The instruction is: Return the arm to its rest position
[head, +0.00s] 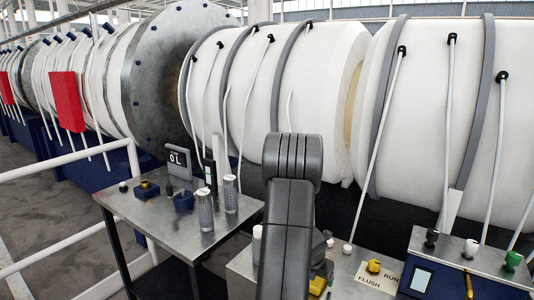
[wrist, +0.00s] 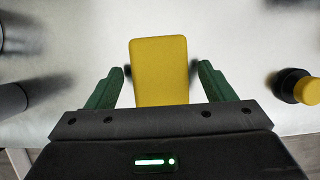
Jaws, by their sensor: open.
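My gripper (wrist: 160,92) shows in the wrist view with its two green fingers apart. A yellow block (wrist: 160,65) lies on a pale metal surface (wrist: 225,40) and appears between the fingers. There is a gap on each side of it, and I cannot tell how far above it the fingers are. In the head view my dark arm rises in the middle foreground and hides the gripper. A small yellow part (head: 318,286) shows just right of the arm there.
A metal table (head: 150,222) at left bears metal cylinders (head: 205,208), a display (head: 179,162) and a blue cup (head: 183,200). At right are a yellow FLUSH/RUN knob (head: 374,265) and a panel with a green knob (head: 513,259). Large white spools (head: 300,95) stand behind. A white railing (head: 70,160) runs left.

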